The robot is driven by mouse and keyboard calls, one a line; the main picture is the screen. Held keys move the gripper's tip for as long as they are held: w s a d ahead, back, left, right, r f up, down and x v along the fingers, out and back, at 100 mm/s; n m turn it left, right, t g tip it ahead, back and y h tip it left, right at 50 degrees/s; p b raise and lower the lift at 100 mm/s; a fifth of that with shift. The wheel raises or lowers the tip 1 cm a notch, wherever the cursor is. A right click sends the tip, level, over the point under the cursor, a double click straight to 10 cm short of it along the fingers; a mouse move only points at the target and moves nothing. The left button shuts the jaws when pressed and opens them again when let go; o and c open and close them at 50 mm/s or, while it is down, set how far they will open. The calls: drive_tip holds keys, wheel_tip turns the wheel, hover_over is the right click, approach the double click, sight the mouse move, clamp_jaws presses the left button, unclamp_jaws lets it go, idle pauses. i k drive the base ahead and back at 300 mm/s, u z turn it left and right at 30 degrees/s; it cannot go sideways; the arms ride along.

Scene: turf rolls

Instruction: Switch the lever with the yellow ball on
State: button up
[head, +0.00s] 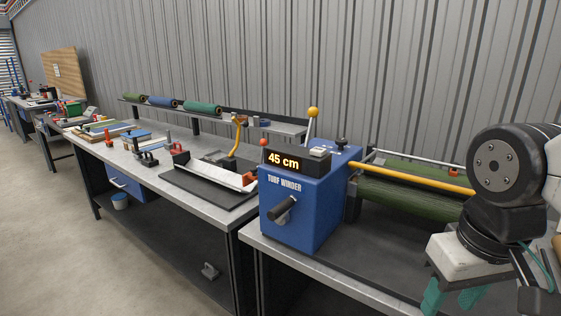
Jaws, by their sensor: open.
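The lever with the yellow ball (313,112) stands on the back of the blue turf winder (290,222). Its pale stem rises nearly upright, leaning slightly right at the top. The stem's foot is hidden behind the winder's display box (318,157), which reads "45 cm". My gripper (452,297) is at the lower right, its teal fingers pointing down, apart and with nothing visible between them. It is well to the right of the lever and lower in the picture. The fingertips run near the bottom edge of the view.
A yellow bar (420,178) and a green turf roll (410,198) extend right from the winder toward my arm. A black crank handle (282,211) sticks out in front. A red ball knob (264,142) and a curved yellow handle (236,135) stand left. A corrugated wall is behind.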

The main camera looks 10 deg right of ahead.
sight(313, 111)
drive_tip(key=z, duration=0.05)
drive_tip(key=k, duration=0.65)
drive_tip(key=u, duration=0.7)
drive_tip(key=i, duration=1.35)
drive_tip(key=z, duration=0.55)
